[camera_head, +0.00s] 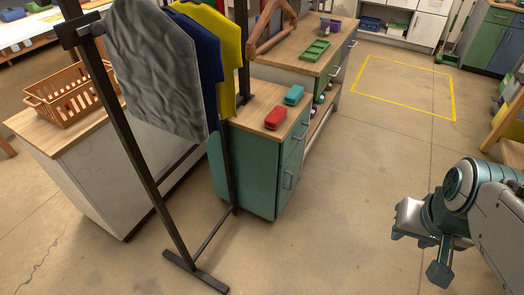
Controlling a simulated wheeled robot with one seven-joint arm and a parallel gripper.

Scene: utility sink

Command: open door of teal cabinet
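The teal cabinet (246,172) stands near the middle of the view under a wooden top. Its door (291,176) is on the right-hand side, below a drawer, and looks closed. The door has a metal handle (287,180); another handle (304,131) is on the drawer above. My gripper (422,254) is at the lower right, over the floor, well apart from the cabinet. Its two fingers are spread, with nothing seen between them. Part of the cabinet's left side is hidden by hanging clothes and a dark rack post.
A black garment rack (150,180) with hanging shirts stands just left of the cabinet. A red item (276,118) and a teal item (294,95) lie on the cabinet top. A white counter (85,185) holds an orange basket (66,98). Floor between gripper and cabinet is clear.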

